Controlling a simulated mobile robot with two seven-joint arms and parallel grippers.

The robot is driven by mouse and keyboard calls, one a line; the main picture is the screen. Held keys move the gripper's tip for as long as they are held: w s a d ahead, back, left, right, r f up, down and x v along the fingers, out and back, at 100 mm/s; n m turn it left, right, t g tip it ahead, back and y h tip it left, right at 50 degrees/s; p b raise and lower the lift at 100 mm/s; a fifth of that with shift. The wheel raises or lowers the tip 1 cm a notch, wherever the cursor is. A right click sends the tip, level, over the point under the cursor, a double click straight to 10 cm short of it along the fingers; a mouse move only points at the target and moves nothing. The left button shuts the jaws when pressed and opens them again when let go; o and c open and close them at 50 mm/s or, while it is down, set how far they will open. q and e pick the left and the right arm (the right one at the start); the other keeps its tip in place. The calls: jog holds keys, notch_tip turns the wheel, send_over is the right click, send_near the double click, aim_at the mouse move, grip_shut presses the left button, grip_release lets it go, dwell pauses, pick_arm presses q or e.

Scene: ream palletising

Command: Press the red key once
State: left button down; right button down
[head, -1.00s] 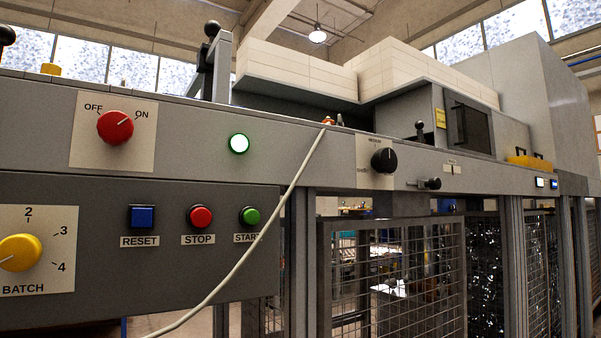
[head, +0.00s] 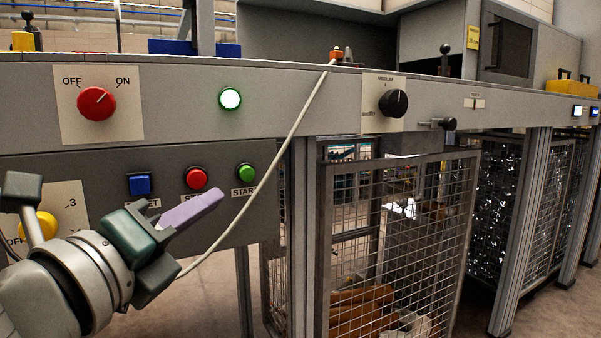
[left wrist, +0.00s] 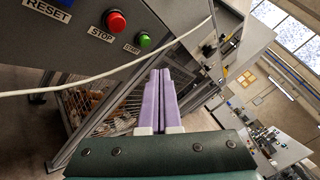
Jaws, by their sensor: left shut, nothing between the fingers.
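The red key (head: 196,178) is a round button marked STOP on the grey lower panel, between the blue RESET key (head: 140,185) and the green START key (head: 246,172). My left gripper (head: 215,197), with purple fingers, is shut and empty. In the head view it shows below and in front of the STOP key and partly covers the RESET and STOP labels. In the left wrist view the red key (left wrist: 115,21) is at the upper left, apart from the closed fingertips (left wrist: 160,74). My right gripper is not in view.
A pale cable (head: 284,150) hangs across the panel's right side. Above are a red OFF/ON knob (head: 96,104), a lit green lamp (head: 230,99) and a black knob (head: 393,103). A yellow dial (head: 40,226) is partly behind my arm. A mesh cage (head: 395,240) stands at right.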

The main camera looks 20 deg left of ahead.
aim_at(191, 184)
pick_arm(q)
jog(key=w+a, duration=0.2)
jog(key=a, duration=0.1)
jog(key=w+a+b, duration=0.1)
jog(key=w+a, duration=0.1)
jog(key=w, duration=0.1)
jog(key=shift+a, duration=0.4)
jog(key=shift+w+a, duration=0.4)
jog(key=shift+a, duration=0.05)
jog(key=shift+w+a, duration=0.1)
dwell(1.5)
jog(key=shift+w+a, duration=0.15)
jog(key=shift+a, duration=0.05)
jog(key=shift+w+a, duration=0.3)
jog(key=shift+a, duration=0.05)
dwell(0.8)
jog(key=shift+s+d, duration=0.1)
jog(key=shift+d, duration=0.05)
jog(key=shift+s+d, duration=0.5)
dwell(0.4)
